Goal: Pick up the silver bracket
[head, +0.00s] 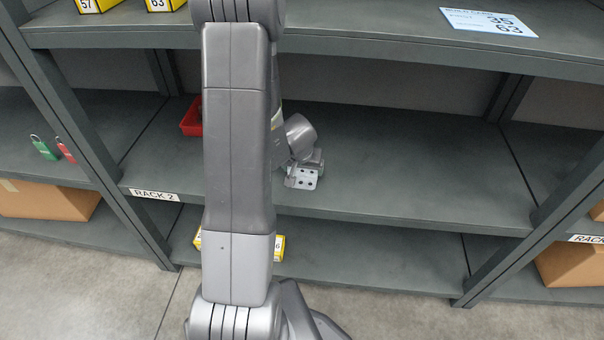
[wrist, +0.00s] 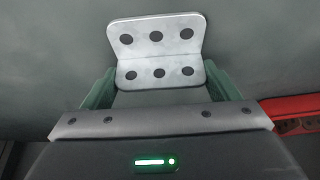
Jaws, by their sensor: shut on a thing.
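The silver bracket (wrist: 157,38) is an angled metal plate with rows of dark holes, seen in the upper middle of the wrist view. In the head view the bracket (head: 303,178) shows at the middle shelf, just right of my arm. My gripper (wrist: 160,90) is shut on the bracket, with a green finger on each side of its lower part. In the head view my gripper (head: 311,164) is small and partly hidden behind the bracket and my wrist. I cannot tell whether the bracket touches the shelf.
The middle shelf (head: 420,185) is bare to the right. A red bin (head: 191,118) stands on it left of my arm and shows at right in the wrist view (wrist: 295,112). The upper shelf (head: 380,30) overhangs, holding a blue-white card (head: 488,21). Yellow boxes (head: 279,247) sit below.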

